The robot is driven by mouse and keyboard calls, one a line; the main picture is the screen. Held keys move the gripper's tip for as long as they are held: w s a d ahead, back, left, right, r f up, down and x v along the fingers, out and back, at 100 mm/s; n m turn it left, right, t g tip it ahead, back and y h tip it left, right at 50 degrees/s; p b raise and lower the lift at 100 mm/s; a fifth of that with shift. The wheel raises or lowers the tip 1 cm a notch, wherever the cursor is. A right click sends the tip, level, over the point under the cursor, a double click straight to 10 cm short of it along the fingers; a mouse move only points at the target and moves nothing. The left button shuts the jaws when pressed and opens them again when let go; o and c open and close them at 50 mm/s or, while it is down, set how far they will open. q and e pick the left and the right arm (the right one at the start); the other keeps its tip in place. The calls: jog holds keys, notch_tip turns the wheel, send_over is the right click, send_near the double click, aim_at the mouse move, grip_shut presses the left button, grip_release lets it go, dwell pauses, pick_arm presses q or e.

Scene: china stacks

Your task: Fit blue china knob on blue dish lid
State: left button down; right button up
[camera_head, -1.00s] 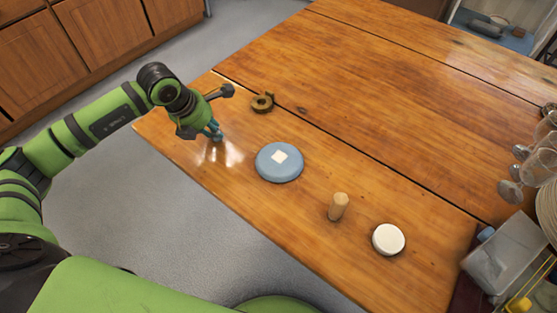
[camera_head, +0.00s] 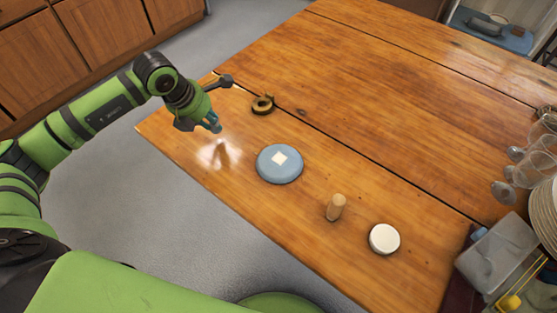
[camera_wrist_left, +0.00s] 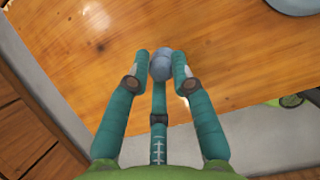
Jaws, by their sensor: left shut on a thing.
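The blue dish lid (camera_head: 270,172) lies on the wooden table in the head view, a round blue disc with a pale square at its centre. Its edge also shows at the top right of the left wrist view (camera_wrist_left: 292,6). My left gripper (camera_head: 216,128) is above the table, to the left of the lid and apart from it. In the left wrist view its fingers are shut on the blue china knob (camera_wrist_left: 161,64), a small rounded blue piece. In the head view the knob is mostly hidden by the fingers. My right gripper is not in view.
A brass-coloured ring-shaped object (camera_head: 263,104) lies behind the lid. A wooden peg (camera_head: 336,207) and a white round piece (camera_head: 384,239) stand to its right. Glasses (camera_head: 515,172), stacked plates and a clear bin (camera_head: 495,255) crowd the right edge. The far table is clear.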

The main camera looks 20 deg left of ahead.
pick_arm(q)
jog(key=shift+r+p, duration=0.4)
jog(key=shift+r, duration=0.45)
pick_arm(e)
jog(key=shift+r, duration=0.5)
